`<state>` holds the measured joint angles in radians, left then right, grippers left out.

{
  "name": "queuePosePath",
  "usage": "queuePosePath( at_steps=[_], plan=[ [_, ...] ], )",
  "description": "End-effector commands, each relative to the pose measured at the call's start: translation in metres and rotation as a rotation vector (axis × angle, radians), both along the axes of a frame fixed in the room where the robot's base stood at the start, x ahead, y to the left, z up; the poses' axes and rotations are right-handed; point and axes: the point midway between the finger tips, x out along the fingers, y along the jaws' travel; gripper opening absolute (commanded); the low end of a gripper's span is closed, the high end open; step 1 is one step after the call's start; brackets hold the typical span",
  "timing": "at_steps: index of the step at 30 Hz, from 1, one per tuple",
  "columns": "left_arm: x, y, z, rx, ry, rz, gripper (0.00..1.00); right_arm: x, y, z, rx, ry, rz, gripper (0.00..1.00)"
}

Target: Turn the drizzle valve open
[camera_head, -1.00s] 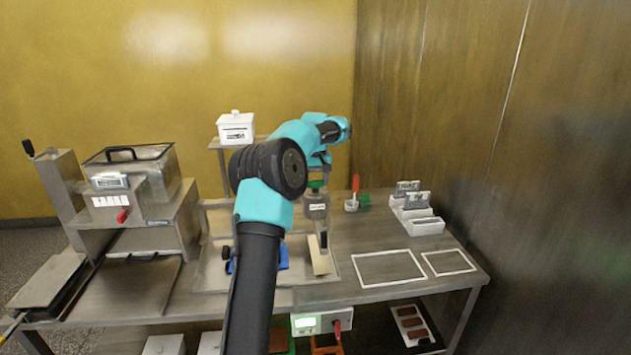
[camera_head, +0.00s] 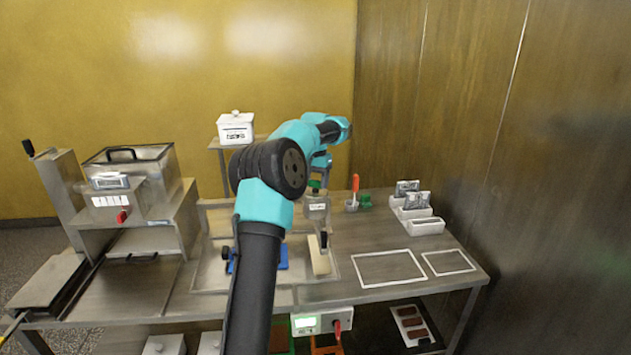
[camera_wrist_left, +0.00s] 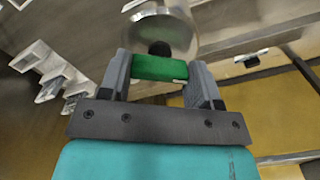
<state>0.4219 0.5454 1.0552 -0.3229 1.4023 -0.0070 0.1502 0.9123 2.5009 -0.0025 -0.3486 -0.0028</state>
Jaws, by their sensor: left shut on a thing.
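The drizzle valve has a green handle (camera_wrist_left: 160,68) on a round metal body (camera_wrist_left: 162,30) with a dark centre, seen in the left wrist view. My left gripper (camera_wrist_left: 160,72) is shut on the green handle, one grey finger at each end. In the head view my left arm reaches over the table, and a bit of green handle (camera_head: 315,184) shows above a small labelled metal vessel (camera_head: 316,205). My arm hides most of the gripper there. My right gripper is not in view.
A metal hopper machine (camera_head: 135,185) stands left. A white lidded box (camera_head: 235,127) sits on a raised stand behind my arm. White holders (camera_head: 415,212) stand right. A cup with a red-handled tool (camera_head: 353,195) is behind. White outlined areas (camera_head: 388,268) at front right are empty.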

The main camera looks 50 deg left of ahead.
Motion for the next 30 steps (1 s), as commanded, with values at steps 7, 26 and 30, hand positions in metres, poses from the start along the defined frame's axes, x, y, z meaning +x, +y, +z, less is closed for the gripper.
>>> queuePosePath(
  at_steps=[7,26,30],
  plan=[
    [0.0001,0.0003,0.0008,0.001,-0.002,-0.232,0.34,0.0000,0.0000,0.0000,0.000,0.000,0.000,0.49],
    [0.0002,0.0002,0.0010,0.002,-0.003,-0.808,0.34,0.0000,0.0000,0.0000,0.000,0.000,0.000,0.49],
    [0.0002,0.0002,0.0011,0.002,-0.003,-0.899,0.34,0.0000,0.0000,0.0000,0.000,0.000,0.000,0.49]
  ],
)
